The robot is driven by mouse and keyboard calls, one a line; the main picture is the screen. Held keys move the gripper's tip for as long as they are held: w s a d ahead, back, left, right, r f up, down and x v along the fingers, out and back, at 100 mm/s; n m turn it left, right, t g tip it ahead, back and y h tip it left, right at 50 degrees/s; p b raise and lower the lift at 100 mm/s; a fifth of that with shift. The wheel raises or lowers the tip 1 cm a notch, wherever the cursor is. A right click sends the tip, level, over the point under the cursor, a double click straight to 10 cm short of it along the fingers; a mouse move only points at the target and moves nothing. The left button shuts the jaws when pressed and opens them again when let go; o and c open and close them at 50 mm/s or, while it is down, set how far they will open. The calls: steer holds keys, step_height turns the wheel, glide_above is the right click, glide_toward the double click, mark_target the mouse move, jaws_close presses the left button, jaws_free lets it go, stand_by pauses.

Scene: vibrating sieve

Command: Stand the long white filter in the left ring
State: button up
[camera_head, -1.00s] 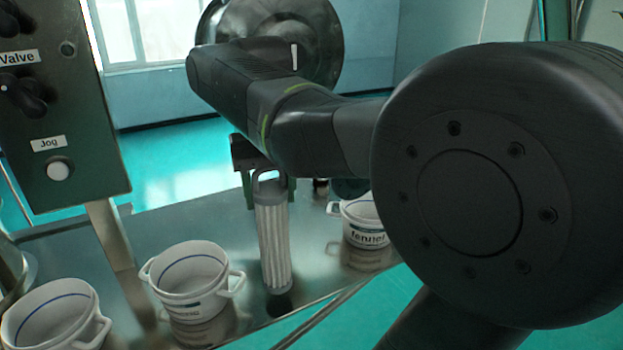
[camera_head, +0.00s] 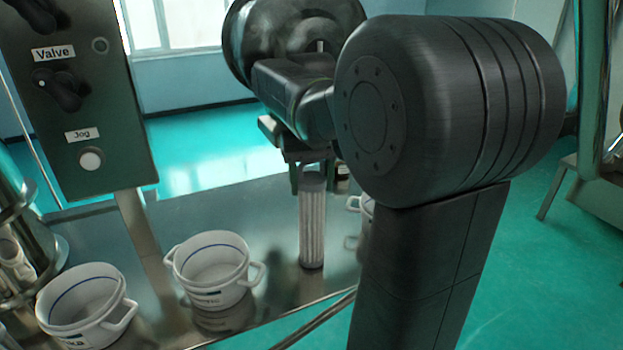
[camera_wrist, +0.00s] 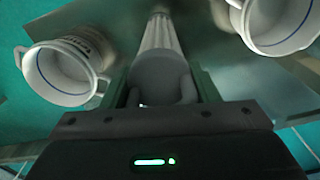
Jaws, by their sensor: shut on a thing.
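The long white filter (camera_head: 312,230) is a pleated cylinder with a grey cap. It hangs roughly upright below my gripper (camera_head: 312,180) in the head view, right of the middle white pot. My gripper is shut on its capped top end. In the wrist view, the grey cap and handle of the filter (camera_wrist: 160,75) lie between the two fingers of my gripper (camera_wrist: 165,95), and the pleated body runs away from me. Whether its lower end touches the metal table, I cannot tell. I cannot make out the left ring clearly in either view.
White two-handled pots stand on the metal table (camera_head: 175,235): one at left (camera_head: 85,305), one in the middle (camera_head: 215,270), one mostly hidden behind my arm. A control panel (camera_head: 80,110) rises at left. Metal equipment with whitish parts (camera_head: 20,250) stands at the left edge.

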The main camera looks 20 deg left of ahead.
steer(key=shift+f, duration=0.15)
steer(key=o, duration=1.4)
steer(key=shift+c, duration=0.2)
